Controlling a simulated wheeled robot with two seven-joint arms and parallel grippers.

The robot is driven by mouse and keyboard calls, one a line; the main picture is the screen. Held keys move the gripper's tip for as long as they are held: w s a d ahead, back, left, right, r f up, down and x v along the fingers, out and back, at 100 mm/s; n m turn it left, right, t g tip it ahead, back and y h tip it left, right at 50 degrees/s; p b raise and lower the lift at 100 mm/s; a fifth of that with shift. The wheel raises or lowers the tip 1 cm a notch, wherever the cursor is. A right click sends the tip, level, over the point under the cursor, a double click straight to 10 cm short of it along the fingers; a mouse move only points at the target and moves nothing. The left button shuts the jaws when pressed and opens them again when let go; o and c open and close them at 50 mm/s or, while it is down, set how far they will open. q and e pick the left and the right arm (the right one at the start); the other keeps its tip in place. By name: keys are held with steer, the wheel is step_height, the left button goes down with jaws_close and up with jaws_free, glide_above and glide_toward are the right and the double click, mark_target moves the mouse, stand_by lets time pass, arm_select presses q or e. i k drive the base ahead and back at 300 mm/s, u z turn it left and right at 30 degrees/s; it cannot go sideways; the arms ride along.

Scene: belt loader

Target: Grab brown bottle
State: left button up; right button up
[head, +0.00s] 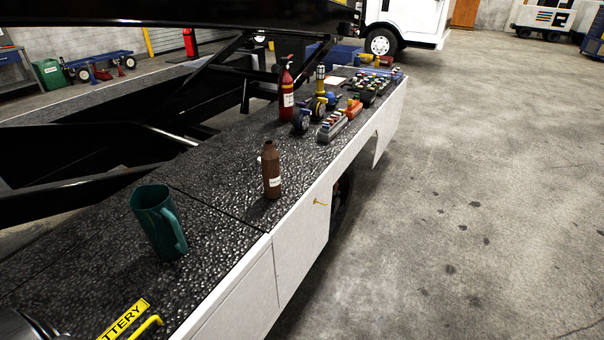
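A brown bottle (271,176) with a white label stands upright on the dark textured top (215,190) of the belt loader. It is near the edge by the white side panel, and nothing touches its front. A small white thing, too small to name, shows just behind its left side. Neither of my grippers is in the head view.
A teal mug (158,222) stands nearer on the same top. Farther back are a red extinguisher-like bottle (287,94), casters (301,120) and grey trays of small coloured items (332,126). Black conveyor beams (190,105) rise on the left. Open concrete floor (470,210) lies to the right.

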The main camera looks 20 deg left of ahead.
mark_target(270, 156)
steer(key=z, duration=0.95)
steer(key=i, duration=1.95)
